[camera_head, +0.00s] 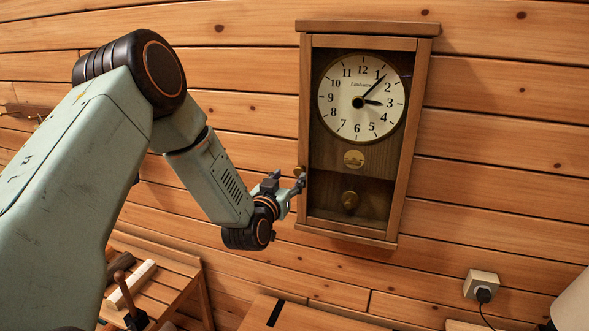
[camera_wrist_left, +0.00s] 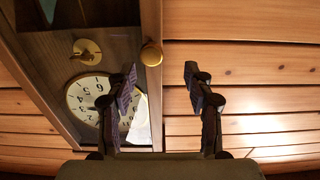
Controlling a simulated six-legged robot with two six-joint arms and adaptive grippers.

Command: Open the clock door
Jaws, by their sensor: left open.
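The wooden wall clock (camera_head: 418,130) hangs on the log wall, with a white round dial and brass discs below it. Its framed glass door (camera_head: 308,120) looks shut. A small brass knob (camera_head: 299,171) sits on the door's left edge; it also shows in the left wrist view (camera_wrist_left: 152,54). My left gripper (camera_head: 288,184) is beside the clock's lower left side, close to the knob. In the left wrist view my left gripper (camera_wrist_left: 160,72) is open and empty, with the knob just beyond the fingertips. I cannot tell whether a finger touches the clock. My right gripper is not in view.
A wooden slatted bench or rack (camera_head: 170,270) with items on it stands at lower left. A wooden surface (camera_head: 310,316) lies below the clock. A wall socket (camera_head: 481,284) with a plug and cord is at lower right, near a pale lampshade (camera_head: 575,303).

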